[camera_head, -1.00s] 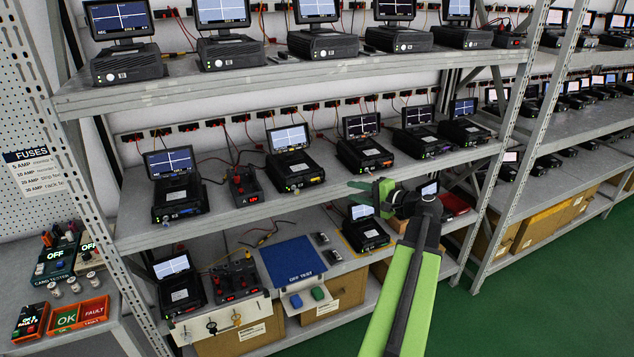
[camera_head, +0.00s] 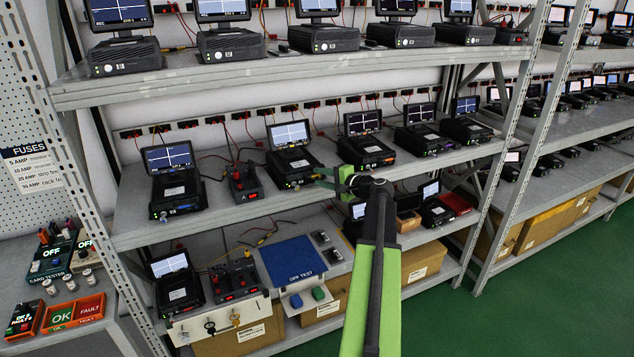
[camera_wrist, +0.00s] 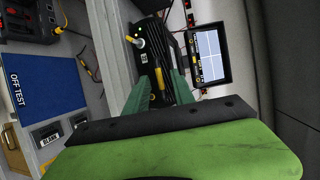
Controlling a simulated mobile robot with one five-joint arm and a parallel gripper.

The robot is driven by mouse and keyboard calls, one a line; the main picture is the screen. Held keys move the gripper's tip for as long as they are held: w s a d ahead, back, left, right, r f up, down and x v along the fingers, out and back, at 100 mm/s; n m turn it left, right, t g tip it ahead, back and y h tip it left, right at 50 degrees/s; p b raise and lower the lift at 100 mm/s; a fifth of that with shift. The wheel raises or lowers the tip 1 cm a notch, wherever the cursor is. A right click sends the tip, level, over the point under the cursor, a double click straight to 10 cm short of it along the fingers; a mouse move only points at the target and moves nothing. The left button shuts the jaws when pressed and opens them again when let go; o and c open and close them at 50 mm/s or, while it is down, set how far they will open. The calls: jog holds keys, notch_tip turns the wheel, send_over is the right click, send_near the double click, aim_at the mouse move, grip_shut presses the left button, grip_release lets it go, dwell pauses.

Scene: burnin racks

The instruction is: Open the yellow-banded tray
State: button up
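The black unit with a small yellow band (camera_head: 297,163) stands on the middle shelf, its screen (camera_head: 289,133) lit and raised at the back. The tray front appears closed in the unit. In the wrist view the unit's dark body (camera_wrist: 148,42) and yellow band (camera_wrist: 160,79) lie just beyond my fingers, with the screen (camera_wrist: 209,55) to the right. My gripper (camera_head: 321,178) is at the right front of this unit. Contact cannot be told.
An orange-marked unit (camera_head: 365,150) stands close to the right. A red-lit box (camera_head: 242,182) stands to the left. The shelf below holds a blue OFF TEST mat (camera_head: 292,260) and several units. The upper shelf (camera_head: 230,72) overhangs above.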

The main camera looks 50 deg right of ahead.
jog(key=shift+w+f, duration=0.1)
jog(key=shift+w, duration=0.35)
jog(key=shift+c, duration=0.4)
grip_shut()
dwell(0.8)
